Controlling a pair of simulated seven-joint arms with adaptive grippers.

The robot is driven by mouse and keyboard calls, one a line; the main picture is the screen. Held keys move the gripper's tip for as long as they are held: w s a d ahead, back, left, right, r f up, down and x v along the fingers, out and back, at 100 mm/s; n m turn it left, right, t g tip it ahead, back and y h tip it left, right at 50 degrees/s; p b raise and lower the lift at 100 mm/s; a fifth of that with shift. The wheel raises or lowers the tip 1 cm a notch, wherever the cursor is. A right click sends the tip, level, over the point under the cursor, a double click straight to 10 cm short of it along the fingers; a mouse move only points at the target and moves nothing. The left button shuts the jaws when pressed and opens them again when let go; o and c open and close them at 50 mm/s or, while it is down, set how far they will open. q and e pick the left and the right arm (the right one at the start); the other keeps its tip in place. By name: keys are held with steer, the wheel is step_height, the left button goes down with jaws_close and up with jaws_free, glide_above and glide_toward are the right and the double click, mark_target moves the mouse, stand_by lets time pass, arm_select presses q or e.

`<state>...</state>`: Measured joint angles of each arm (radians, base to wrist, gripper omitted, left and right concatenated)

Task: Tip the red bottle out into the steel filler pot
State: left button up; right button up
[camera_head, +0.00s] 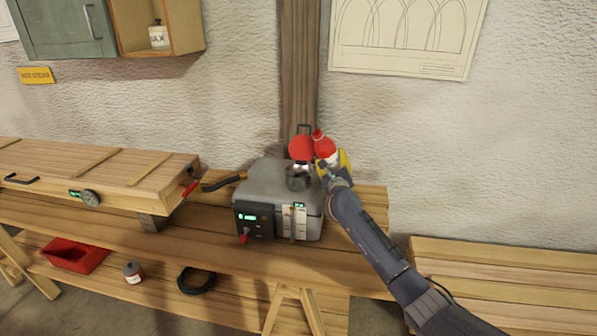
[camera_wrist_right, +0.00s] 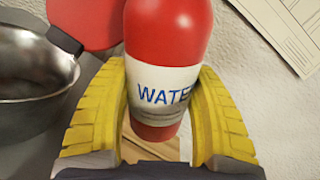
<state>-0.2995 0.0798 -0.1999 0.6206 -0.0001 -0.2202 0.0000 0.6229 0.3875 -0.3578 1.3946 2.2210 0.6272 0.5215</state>
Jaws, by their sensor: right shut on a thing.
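The red bottle (camera_head: 325,146), with a white label reading "WATE…" in the right wrist view (camera_wrist_right: 165,40), is between the yellow fingers of my right gripper (camera_head: 340,168). The fingers (camera_wrist_right: 160,110) close on its labelled lower part. In the head view the bottle leans slightly left, just right of and above the steel filler pot (camera_head: 297,180). The pot's open mouth also shows at the left of the right wrist view (camera_wrist_right: 28,70). A round red lid (camera_head: 301,147) stands raised behind the pot. I see no liquid flowing. My left gripper is out of view.
The pot sits on a grey steamer box (camera_head: 262,184) with a control panel, on the wooden bench (camera_head: 180,236). A long wooden chest (camera_head: 100,172) lies left. A red tray (camera_head: 75,256) and small bottle (camera_head: 133,272) are on the lower shelf. A wooden post (camera_head: 298,70) rises behind.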

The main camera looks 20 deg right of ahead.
steer(key=shift+n, duration=0.8)
steer(key=shift+d+r+n+t+y, duration=0.4)
steer(key=shift+r+n+t, duration=0.15)
steer(key=shift+n, duration=0.45)
steer(key=shift+d+f+n+y, duration=0.25)
steer(key=shift+d+n, duration=0.3)
steer(key=shift+n, duration=0.65)
steer(key=shift+d+r+n+t+y, duration=0.25)
steer(key=shift+d+r+n+y, duration=0.2)
steer(key=shift+n, duration=0.65)
steer(key=shift+d+f+n, duration=0.15)
steer(key=shift+f+n, duration=0.1)
steer(key=shift+n, duration=0.55)
steer(key=r+n, duration=0.1)
steer(key=a+r+n+y, duration=0.1)
steer(key=shift+r+t, duration=0.3)
steer(key=shift+r, duration=0.1)
steer(key=shift+a+r+n+y, duration=0.15)
steer(key=shift+n+y, duration=0.35)
steer(key=shift+n, duration=0.9)
steer(key=shift+r+n, duration=0.3)
steer(key=shift+r, duration=0.05)
steer(key=shift+a+r+n+y, duration=0.1)
steer(key=shift+r+n+y, duration=0.35)
steer(key=shift+n, duration=0.25)
